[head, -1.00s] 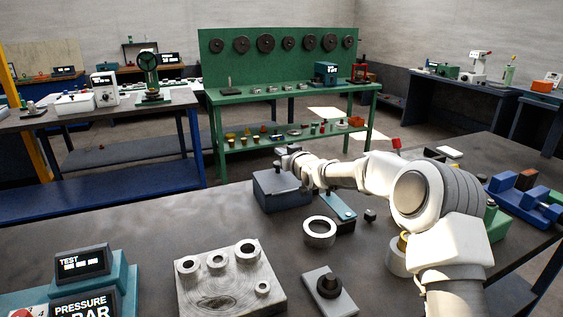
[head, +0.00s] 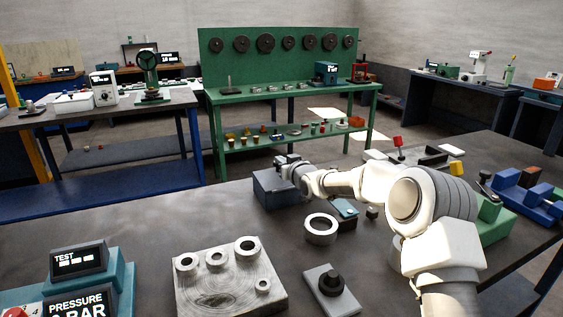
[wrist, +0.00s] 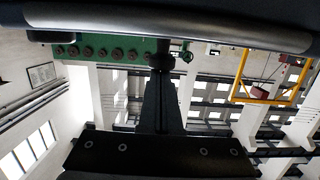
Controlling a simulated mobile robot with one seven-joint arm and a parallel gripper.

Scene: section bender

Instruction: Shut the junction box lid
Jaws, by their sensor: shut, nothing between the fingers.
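The junction box appears to be the blue-grey box (head: 270,191) on the near bench in the head view. My gripper (head: 284,160) is over its top, at the far side, and my wrist covers much of the top. I cannot tell the lid's angle there. In the wrist view my dark gripper fingers (wrist: 162,62) are together and empty. A blue-grey slab with a pale rounded edge (wrist: 170,28) crosses the top of that view close to the fingertips. It seems to be part of the box, but I cannot tell whether they touch.
A metal ring (head: 320,229) and a teal-topped block (head: 344,209) lie right of the box. A blue fixture (head: 525,198) is at the right. The bench left of the box is clear.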

